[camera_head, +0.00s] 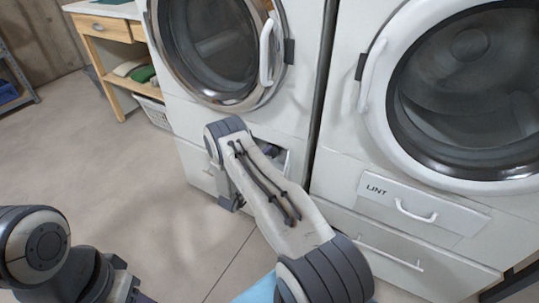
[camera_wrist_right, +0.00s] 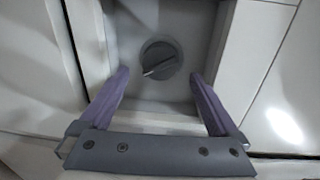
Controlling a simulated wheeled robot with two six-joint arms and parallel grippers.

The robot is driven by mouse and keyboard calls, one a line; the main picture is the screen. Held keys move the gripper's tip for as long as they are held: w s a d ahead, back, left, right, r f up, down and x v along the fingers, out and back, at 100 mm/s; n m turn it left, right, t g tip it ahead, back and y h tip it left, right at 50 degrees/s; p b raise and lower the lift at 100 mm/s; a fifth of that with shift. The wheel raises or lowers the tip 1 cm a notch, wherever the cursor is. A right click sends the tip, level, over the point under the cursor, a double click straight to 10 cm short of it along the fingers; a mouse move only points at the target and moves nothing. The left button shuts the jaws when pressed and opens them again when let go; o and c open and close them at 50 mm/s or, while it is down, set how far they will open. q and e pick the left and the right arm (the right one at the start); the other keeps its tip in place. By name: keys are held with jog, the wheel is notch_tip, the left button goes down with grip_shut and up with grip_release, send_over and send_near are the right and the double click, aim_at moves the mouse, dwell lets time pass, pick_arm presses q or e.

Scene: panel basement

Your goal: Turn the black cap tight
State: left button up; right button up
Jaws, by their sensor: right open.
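The black cap (camera_wrist_right: 160,60) is a round dark knob with a raised grip bar across it, set in a pale recess. In the right wrist view the bar lies slanted, lower at the left. My right gripper (camera_wrist_right: 158,76) is open, its two purple-grey fingers apart, one to each side of the cap and somewhat below it. No contact with the cap shows. My left gripper is out of view.
The left washer (camera_head: 296,90) has a round door (camera_head: 215,45) above the opening. The right machine (camera_head: 340,150) has a "LINT" drawer (camera_head: 420,205). A wooden bench (camera_head: 110,28) and white basket (camera_head: 155,112) stand behind left. The floor (camera_head: 120,190) at left is clear.

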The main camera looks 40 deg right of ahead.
jog(key=p+v, duration=0.1)
jog(key=v, duration=0.6)
dwell(0.3)
